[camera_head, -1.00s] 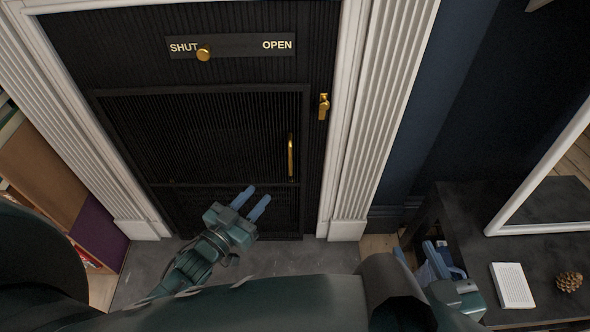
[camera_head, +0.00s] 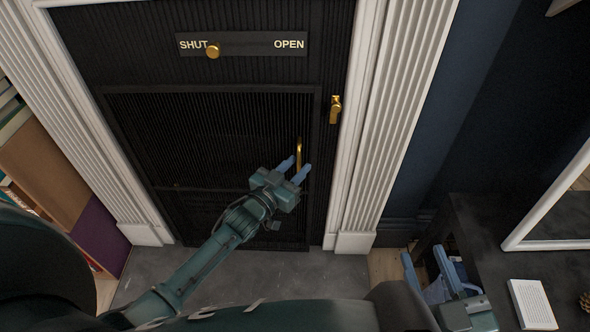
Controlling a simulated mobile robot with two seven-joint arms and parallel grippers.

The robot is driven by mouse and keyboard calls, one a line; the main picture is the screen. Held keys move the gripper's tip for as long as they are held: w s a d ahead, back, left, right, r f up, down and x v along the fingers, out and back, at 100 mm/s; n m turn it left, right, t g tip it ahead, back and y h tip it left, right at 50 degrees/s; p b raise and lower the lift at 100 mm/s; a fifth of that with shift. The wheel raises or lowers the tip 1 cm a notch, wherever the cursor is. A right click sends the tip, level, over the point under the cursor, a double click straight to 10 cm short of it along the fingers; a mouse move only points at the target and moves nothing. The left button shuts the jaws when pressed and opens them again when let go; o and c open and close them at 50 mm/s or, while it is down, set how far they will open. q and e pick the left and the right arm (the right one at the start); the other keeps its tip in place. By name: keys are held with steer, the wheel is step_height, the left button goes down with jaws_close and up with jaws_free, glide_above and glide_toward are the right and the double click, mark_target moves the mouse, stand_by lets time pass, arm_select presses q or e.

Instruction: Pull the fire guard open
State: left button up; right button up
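The fire guard (camera_head: 215,130) is a black ribbed panel set in the fireplace, and it looks closed. Its upright brass handle (camera_head: 299,153) is near its right edge. My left gripper (camera_head: 296,170) is open at the lower end of the handle, with its two blue fingers apart and pointing up at it. The fingertips partly cover the handle's lower part; I cannot tell whether they touch it. My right gripper (camera_head: 426,262) is open and empty at the lower right, beside the dark table.
A brass knob (camera_head: 213,51) sits at the SHUT end of a slider plate (camera_head: 245,43) above the guard. A brass latch (camera_head: 335,109) is on the frame to the right. A white fluted surround (camera_head: 393,120) flanks the guard. The dark table (camera_head: 480,240) holds a white box (camera_head: 532,304).

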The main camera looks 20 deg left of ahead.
arm_select(q)
steer(key=shift+c, duration=0.2)
jaws_close()
stand_by(0.4)
